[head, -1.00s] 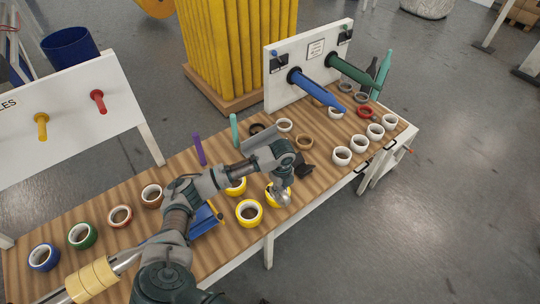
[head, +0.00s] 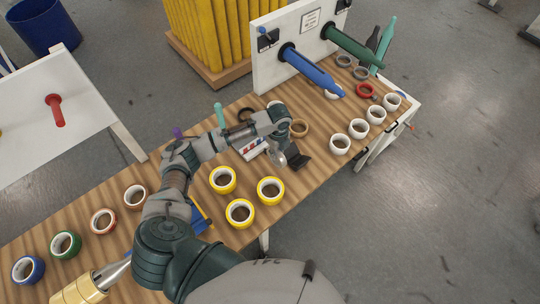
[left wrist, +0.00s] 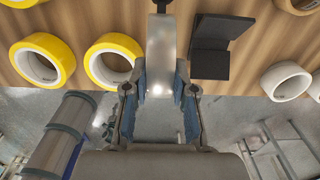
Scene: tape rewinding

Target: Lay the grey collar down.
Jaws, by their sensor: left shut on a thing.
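My left gripper (left wrist: 160,95) is shut on the grey collar (left wrist: 161,60), which shows edge-on as a shiny silver band with a small dark knob at its far end. In the head view the collar (head: 278,157) hangs under the left wrist, above the wooden table (head: 310,160), beside a black angled block (head: 298,160). The arm hides part of the gripper. I cannot tell how high the collar is above the table. My right gripper is not in view.
Yellow tape rolls (head: 270,189) stand to the left of the collar, white rolls (head: 340,144) to its right. A brown ring (head: 299,128) lies behind it. A white panel with blue (head: 310,70) and green (head: 350,45) spindles stands behind. Bare wood lies between the black block and the white rolls.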

